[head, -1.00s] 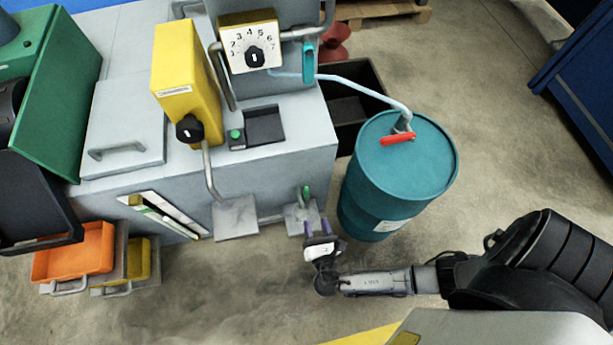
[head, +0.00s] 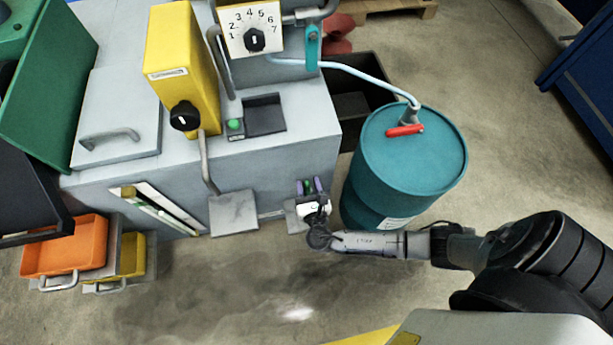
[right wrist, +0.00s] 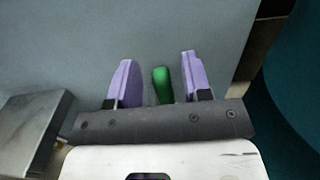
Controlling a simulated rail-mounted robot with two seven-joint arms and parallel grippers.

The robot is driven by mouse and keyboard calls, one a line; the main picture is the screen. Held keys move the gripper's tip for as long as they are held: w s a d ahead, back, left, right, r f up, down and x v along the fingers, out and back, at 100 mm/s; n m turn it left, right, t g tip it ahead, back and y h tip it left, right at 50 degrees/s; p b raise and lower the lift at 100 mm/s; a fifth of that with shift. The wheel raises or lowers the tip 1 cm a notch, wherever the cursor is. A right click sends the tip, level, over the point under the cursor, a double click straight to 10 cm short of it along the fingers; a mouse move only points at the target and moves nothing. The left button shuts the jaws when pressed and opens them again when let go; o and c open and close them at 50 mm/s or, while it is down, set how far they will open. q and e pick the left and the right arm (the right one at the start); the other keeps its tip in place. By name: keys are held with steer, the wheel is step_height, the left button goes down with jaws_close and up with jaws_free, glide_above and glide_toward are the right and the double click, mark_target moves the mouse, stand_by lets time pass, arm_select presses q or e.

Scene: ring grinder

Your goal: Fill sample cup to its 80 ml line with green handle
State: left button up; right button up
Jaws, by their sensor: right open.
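The green handle (head: 307,184) is a small upright lever on the front of the grey machine, above a small shelf (head: 291,207). My right gripper (head: 309,187) is open, with its two purple fingers on either side of the handle. In the right wrist view the green handle (right wrist: 162,85) stands between the fingertips of the gripper (right wrist: 157,82), with a gap on both sides, so it is not gripped. I cannot make out the sample cup; the right gripper hides part of the small shelf. My left gripper is not in view.
A teal drum (head: 412,160) with a red lever (head: 405,130) stands close to the right of my gripper. A larger grey plate (head: 234,213) juts out left of it. Orange (head: 65,247) and yellow bins stand at the lower left. The floor in front is clear.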

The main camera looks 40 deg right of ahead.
steer(key=shift+b+x, duration=0.35)
steer(key=shift+x, duration=1)
jaws_close()
